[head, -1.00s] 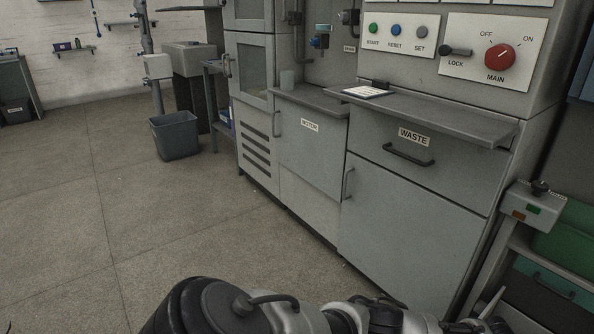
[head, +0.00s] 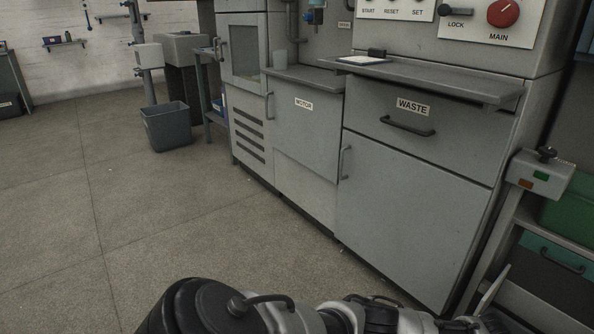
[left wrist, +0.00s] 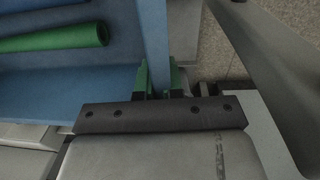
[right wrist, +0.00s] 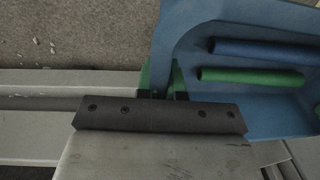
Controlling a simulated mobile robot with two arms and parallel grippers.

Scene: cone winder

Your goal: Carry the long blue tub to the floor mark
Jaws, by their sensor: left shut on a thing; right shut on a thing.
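The long blue tub shows in the left wrist view (left wrist: 80,78) and in the right wrist view (right wrist: 200,22). My left gripper (left wrist: 158,80) is shut on the tub's wall, with green fingertips on either side of it. My right gripper (right wrist: 163,80) is shut on the wall at another part of the tub. A green tube (left wrist: 55,38) lies inside; in the right wrist view a blue tube (right wrist: 265,48) lies beside a green tube (right wrist: 250,76). The head view shows neither the tub nor the gripper tips, only part of my arm at the bottom. No floor mark is visible.
A grey machine cabinet with a WASTE drawer (head: 412,125) and a MOTOR panel (head: 303,125) stands ahead and right. A grey bin (head: 166,128) stands on the floor before a sink. A rack with a green crate (head: 568,222) is at far right. Floor at left (head: 60,220) is clear.

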